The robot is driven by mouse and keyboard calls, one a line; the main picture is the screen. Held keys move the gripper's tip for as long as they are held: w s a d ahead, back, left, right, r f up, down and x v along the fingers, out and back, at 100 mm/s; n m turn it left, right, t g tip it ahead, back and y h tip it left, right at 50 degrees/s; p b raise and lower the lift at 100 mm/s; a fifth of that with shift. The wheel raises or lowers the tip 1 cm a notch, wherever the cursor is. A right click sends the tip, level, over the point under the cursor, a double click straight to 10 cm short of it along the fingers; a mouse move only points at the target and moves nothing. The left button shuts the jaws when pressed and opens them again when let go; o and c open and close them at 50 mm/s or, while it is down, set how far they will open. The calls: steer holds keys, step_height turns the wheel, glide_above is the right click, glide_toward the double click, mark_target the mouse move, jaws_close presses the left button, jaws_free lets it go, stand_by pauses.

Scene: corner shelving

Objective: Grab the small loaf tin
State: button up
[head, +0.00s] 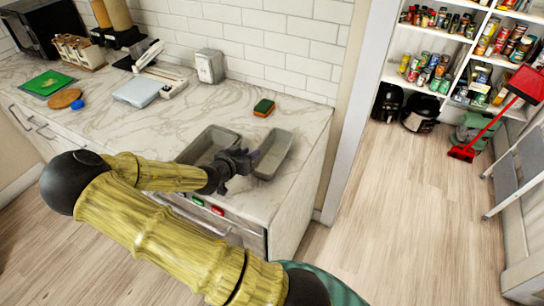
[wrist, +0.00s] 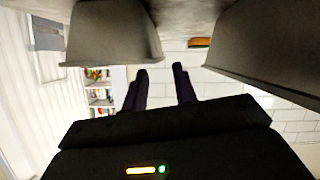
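Two grey loaf tins stand on the marble counter. The narrower, smaller-looking tin (head: 274,154) is at the right, near the counter's end; the wider tin (head: 207,142) is to its left, partly hidden by my arm. My gripper (head: 250,158) is low between them, its fingers close to the small tin's left side. In the wrist view, which looks upside down, my gripper (wrist: 161,68) has two dark fingers apart with nothing between them. The small tin (wrist: 113,35) is at upper left and the wider tin (wrist: 268,45) at upper right. Contact with either tin cannot be told.
A green and orange sponge (head: 264,107) lies behind the tins; a napkin holder (head: 209,66) stands by the tiled wall. A white scale-like box (head: 137,92) is further left. Red and green items (head: 207,206) show at the counter's front. Open floor lies to the right.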

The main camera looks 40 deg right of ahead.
mark_target(259, 148)
steer(key=shift+d, duration=0.1)
steer(key=shift+p+x, duration=0.7)
steer(key=shift+x, duration=1.85)
jaws_close()
